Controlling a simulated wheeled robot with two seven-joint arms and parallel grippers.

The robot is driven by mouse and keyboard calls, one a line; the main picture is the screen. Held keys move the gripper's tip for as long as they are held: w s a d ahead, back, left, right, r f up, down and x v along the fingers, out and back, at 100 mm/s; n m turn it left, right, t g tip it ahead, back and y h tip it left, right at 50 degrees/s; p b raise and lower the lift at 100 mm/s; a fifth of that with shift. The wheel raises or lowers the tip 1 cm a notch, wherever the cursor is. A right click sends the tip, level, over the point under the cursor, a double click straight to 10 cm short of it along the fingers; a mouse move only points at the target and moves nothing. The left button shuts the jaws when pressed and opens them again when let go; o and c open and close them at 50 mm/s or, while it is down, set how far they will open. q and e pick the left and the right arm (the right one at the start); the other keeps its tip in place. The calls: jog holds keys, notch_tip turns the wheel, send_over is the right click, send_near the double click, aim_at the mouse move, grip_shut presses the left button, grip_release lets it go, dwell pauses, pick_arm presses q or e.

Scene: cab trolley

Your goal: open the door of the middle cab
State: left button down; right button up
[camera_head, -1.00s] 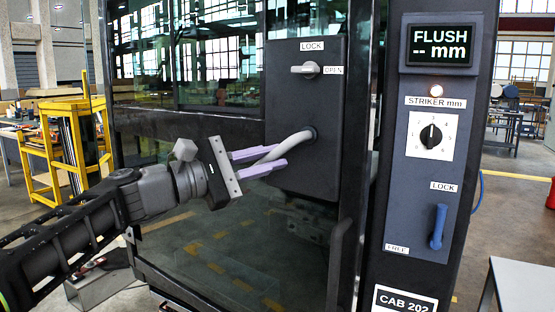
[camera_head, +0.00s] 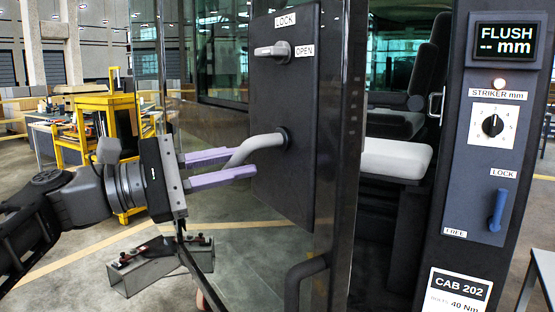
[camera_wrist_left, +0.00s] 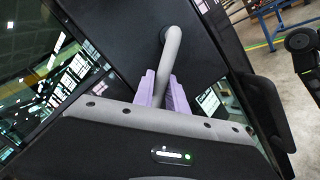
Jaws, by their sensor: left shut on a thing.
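The glass cab door (camera_head: 225,215) with its dark frame stands ajar, with a wide gap between its edge and the post labelled CAB 202. Its black lock panel (camera_head: 305,180) carries a grey lever handle (camera_head: 265,142) and, above it, a small knob (camera_head: 272,51) between the LOCK and OPEN labels. My left gripper (camera_head: 222,167) has its purple fingers shut on the lever handle. In the left wrist view the handle (camera_wrist_left: 170,62) runs down between the fingers (camera_wrist_left: 161,92). My right gripper is not in view.
The post (camera_head: 490,150) holds a FLUSH display (camera_head: 503,45), a striker dial (camera_head: 493,125) and a blue lever (camera_head: 497,210). Through the gap a light seat cushion (camera_head: 395,158) shows inside the cab. A yellow workbench (camera_head: 105,125) stands behind on the left.

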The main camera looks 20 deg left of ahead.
pick_arm(q)
jog(key=shift+s+a+f, duration=0.1)
jog(key=shift+s+a, duration=0.1)
jog(key=shift+s, duration=0.2)
jog(key=shift+w+d, duration=0.25)
jog(key=shift+w, duration=0.05)
jog(key=c, duration=1.8)
grip_release()
jog(key=o, duration=0.4)
jog(key=shift+o, duration=0.2)
jog(key=shift+s, duration=0.1)
